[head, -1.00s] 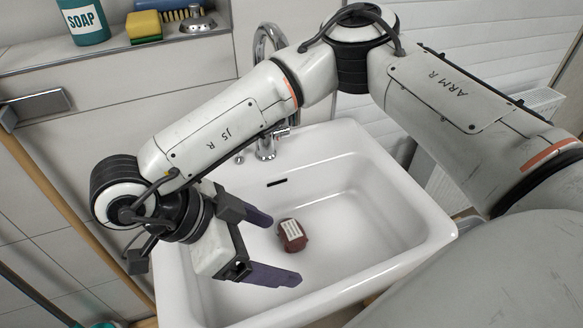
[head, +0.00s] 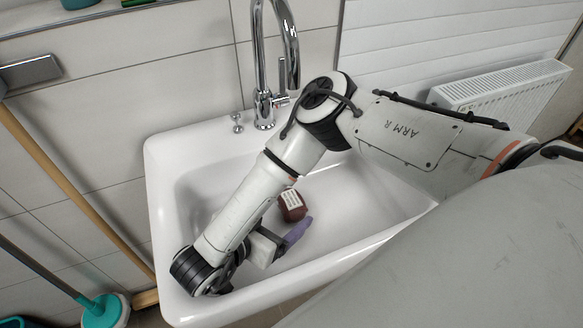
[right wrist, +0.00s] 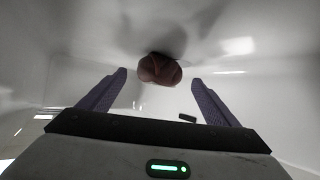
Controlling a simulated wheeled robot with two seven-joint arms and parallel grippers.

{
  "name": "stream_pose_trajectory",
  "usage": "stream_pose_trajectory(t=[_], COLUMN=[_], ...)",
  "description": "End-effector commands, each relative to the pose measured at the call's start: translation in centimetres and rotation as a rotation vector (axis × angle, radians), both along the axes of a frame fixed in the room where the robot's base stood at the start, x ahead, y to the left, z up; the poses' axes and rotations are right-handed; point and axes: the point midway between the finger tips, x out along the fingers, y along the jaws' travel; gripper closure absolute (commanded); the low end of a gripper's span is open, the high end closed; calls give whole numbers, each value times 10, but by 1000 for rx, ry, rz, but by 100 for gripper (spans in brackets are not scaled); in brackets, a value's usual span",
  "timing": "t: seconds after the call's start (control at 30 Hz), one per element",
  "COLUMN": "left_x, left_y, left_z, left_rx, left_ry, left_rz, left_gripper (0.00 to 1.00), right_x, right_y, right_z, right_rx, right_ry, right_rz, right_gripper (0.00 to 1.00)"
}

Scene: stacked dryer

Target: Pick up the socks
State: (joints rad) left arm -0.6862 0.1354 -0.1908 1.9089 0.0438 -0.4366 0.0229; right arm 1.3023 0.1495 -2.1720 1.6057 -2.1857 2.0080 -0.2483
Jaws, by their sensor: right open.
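The socks (head: 292,205) are a dark red bundle with a white label, lying in the white sink basin. In the right wrist view the socks (right wrist: 159,69) are a rounded reddish bundle just beyond the fingertips, between the lines of the two fingers. My right gripper (right wrist: 159,80) is open and empty, with purple fingers spread apart. In the head view my right gripper (head: 296,232) is low inside the basin, with a purple finger close to the socks; the other finger is mostly hidden by the arm. I cannot tell whether any finger touches the socks. My left gripper is not in view.
The white sink (head: 160,200) surrounds the gripper with its walls and rim. A chrome faucet (head: 262,70) rises at the back. A radiator (head: 505,90) is at the right. A wooden pole (head: 75,190) and a teal brush (head: 103,311) stand at the left.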

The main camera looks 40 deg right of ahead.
Motion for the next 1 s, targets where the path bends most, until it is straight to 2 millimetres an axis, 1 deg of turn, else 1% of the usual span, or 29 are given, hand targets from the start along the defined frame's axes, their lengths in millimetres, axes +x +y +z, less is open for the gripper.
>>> stream_pose_trajectory(t=[0.13, 0.3, 0.4, 0.53, 0.7, 1.0], left_x=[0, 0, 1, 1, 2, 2], left_y=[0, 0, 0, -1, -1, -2], left_z=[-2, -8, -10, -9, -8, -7], left_rx=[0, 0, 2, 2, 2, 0], left_ry=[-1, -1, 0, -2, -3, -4], left_rz=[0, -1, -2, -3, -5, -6], left_gripper=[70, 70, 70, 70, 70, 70], right_x=[3, 10, 14, 16, 16, 16], right_y=[-9, -31, -40, -44, -43, -43], right_z=[-6, -21, -25, -25, -25, -24], right_rx=[0, 1, 1, 1, 1, 0], right_ry=[2, 3, 2, 0, 0, -1], right_rz=[-3, -5, -3, 0, 1, 0], right_gripper=[16, 16, 16, 16, 16, 66])
